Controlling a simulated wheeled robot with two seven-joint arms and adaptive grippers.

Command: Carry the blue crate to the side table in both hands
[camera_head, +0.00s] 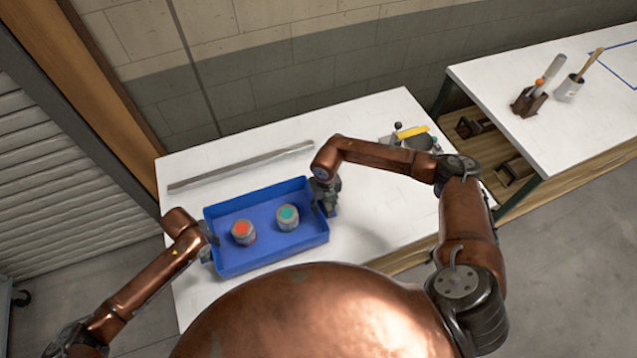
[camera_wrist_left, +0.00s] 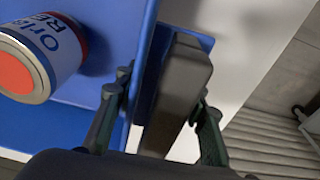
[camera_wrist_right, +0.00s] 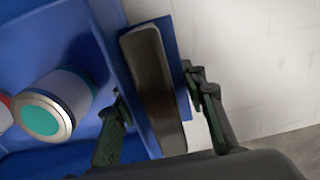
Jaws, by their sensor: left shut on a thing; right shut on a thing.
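The blue crate (camera_head: 290,246) is at the front left of the white table, looking level; I cannot tell whether it touches the top. Inside stand a red-topped can (camera_head: 243,233) and a teal-topped can (camera_head: 287,218). My left gripper (camera_head: 208,246) is shut on the dark handle (camera_wrist_left: 180,90) at the crate's left end. My right gripper (camera_head: 327,198) is shut on the dark handle (camera_wrist_right: 152,85) at its right end. The side table (camera_head: 500,82) stands at the right, with a blue outline (camera_head: 622,66) on its white top, partly cut off.
A long grey bar (camera_head: 240,167) lies behind the crate. A device with a yellow part (camera_head: 412,132) sits at the table's back right. On the side table are a brown holder (camera_head: 529,102) and a cup with a brush (camera_head: 569,88). A gap separates the tables.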

